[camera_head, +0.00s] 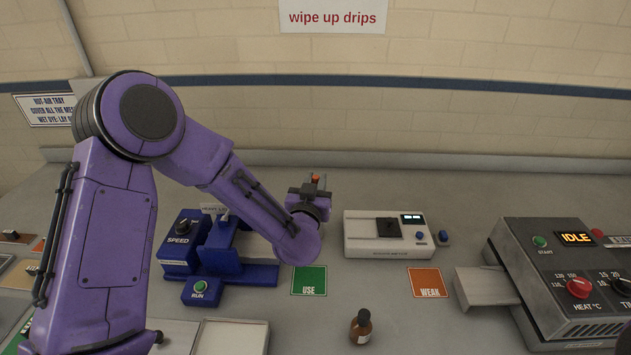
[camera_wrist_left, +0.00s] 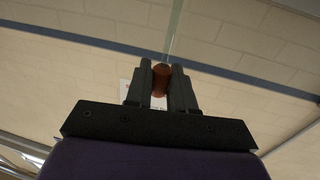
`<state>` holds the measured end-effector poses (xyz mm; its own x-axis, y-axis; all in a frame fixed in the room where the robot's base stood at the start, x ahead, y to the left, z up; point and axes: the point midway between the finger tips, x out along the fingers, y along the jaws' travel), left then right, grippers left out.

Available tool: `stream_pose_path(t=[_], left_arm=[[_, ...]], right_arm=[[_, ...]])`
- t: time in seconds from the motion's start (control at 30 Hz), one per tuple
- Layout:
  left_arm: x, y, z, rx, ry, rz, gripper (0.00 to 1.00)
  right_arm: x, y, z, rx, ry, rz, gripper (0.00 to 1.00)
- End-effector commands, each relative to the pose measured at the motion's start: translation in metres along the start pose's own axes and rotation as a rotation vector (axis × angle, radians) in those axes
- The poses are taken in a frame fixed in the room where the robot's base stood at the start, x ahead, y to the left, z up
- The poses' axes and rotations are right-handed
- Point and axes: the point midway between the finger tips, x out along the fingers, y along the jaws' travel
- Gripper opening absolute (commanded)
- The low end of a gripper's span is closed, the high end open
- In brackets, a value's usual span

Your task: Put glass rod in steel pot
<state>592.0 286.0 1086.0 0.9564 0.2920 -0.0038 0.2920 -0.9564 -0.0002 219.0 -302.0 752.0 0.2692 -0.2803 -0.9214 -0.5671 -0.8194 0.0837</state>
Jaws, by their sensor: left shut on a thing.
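My left gripper (camera_head: 314,186) is raised above the back of the bench, left of the white instrument in the head view. In the left wrist view its fingers (camera_wrist_left: 161,72) are shut on the red-brown grip of the glass rod (camera_wrist_left: 160,80). A thin, clear shaft runs from the grip up toward the top edge of that view. In the head view only a small red-orange bit of the rod (camera_head: 315,179) shows at the fingertips; the clear shaft is hard to make out. I cannot make out a steel pot in either view. My right gripper is not in view.
A blue machine (camera_head: 224,258) stands behind my left arm. A white instrument (camera_head: 386,235), a green USE card (camera_head: 309,281), an orange WEAK card (camera_head: 428,283) and a brown bottle (camera_head: 361,327) are on the bench. A grey heater (camera_head: 559,275) stands right.

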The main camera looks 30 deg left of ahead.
Motion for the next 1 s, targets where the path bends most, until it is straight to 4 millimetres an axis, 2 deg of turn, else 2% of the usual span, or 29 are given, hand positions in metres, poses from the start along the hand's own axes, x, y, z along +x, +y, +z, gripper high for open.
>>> stream_pose_path(t=[0.03,0.5,1.0], left_arm=[[0.000,0.000,0.009,0.001,0.000,0.000,0.00],[0.000,0.000,0.060,0.001,0.001,0.001,0.00],[0.000,0.000,0.063,0.001,0.001,0.001,0.00]], right_arm=[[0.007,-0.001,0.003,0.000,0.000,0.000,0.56],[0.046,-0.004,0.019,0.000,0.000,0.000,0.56],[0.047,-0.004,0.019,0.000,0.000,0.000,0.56]])
